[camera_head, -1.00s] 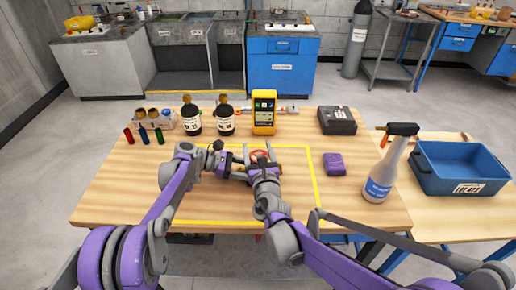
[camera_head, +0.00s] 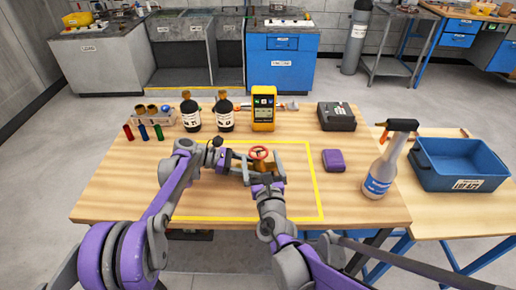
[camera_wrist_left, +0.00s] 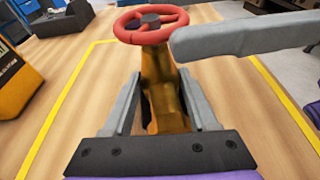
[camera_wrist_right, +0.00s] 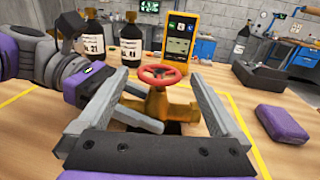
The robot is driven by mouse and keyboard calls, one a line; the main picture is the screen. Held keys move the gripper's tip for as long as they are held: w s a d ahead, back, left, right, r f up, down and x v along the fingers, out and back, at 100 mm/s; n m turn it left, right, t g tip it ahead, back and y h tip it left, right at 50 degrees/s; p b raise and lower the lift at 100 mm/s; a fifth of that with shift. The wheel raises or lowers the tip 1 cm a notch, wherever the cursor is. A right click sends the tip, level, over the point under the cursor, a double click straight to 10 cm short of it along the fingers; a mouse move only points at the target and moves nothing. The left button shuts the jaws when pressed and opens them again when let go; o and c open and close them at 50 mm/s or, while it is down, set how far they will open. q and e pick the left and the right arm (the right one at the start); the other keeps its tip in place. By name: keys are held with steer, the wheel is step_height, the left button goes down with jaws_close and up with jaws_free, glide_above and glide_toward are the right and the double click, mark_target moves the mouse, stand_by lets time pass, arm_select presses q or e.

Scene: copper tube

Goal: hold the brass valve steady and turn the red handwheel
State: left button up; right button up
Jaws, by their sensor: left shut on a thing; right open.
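The brass valve (camera_wrist_right: 160,104) stands upright on the table inside the yellow outline, with its red handwheel (camera_head: 259,152) on top. My left gripper (camera_wrist_left: 160,98) is shut on the brass body (camera_wrist_left: 163,85), below the red wheel (camera_wrist_left: 150,25), one finger on each side. My right gripper (camera_wrist_right: 160,82) is open. In the right wrist view its fingers lie on either side of the valve and wheel, with gaps. In the left wrist view one right finger (camera_wrist_left: 245,38) reaches close beside the wheel; I cannot tell whether it touches. The arms partly hide the valve in the head view.
Two dark bottles (camera_head: 191,115) and a yellow meter (camera_head: 263,108) stand behind the valve. A purple box (camera_head: 334,160), a dark device (camera_head: 337,117) and a spray bottle (camera_head: 382,170) are to the right. A blue bin (camera_head: 460,165) is farther right. The front table area is clear.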

mark_target(256, 159)
steer(key=s, duration=0.3)
steer(key=s+d, duration=0.1)
steer(key=s, duration=0.1)
steer(key=shift+s, duration=0.3)
steer(key=shift+a, duration=0.1)
steer(key=a+m+h, duration=0.1)
steer(key=h, duration=0.1)
steer(key=a+m+h, duration=0.1)
steer(key=h, duration=0.1)
steer(key=a+m+h, duration=0.1)
steer(key=m+h, duration=0.1)
steer(key=shift+w+a+h, duration=0.2)
steer(key=shift+w+h, duration=0.05)
steer(key=shift+h, duration=0.05)
steer(key=shift+w, duration=0.15)
steer(key=x, duration=1.1)
steer(key=shift+w+d, duration=0.2)
steer(key=shift+w, duration=0.05)
